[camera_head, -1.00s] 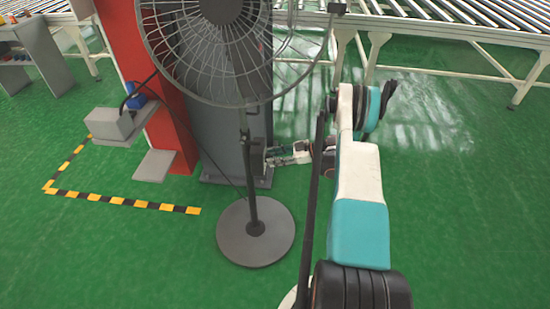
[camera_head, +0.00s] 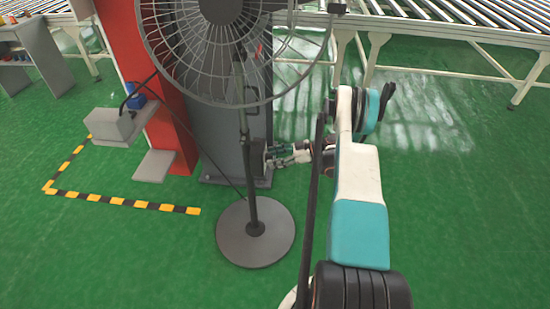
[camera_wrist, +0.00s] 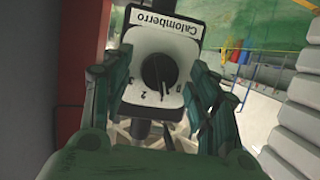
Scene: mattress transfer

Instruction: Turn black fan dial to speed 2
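The black dial (camera_wrist: 159,71) sits on a white panel below a "Calomberro" label. Speed numbers run along the panel's lower edge, with 3 at left and 2 near the bottom. A pale pointer mark on the dial aims downward, near 2; its exact setting is hard to tell. My gripper (camera_wrist: 155,80) is open, with green fingers on either side of the panel and visible gaps to the dial. In the head view, my gripper (camera_head: 277,154) is beside the control box (camera_head: 257,157) on the pole of the black fan (camera_head: 250,195).
The fan's round base (camera_head: 256,245) stands on the green floor. A red column (camera_head: 170,120) and grey panel (camera_head: 222,140) are behind it. Roller conveyors (camera_head: 450,25) cross the back. Floor at right is clear.

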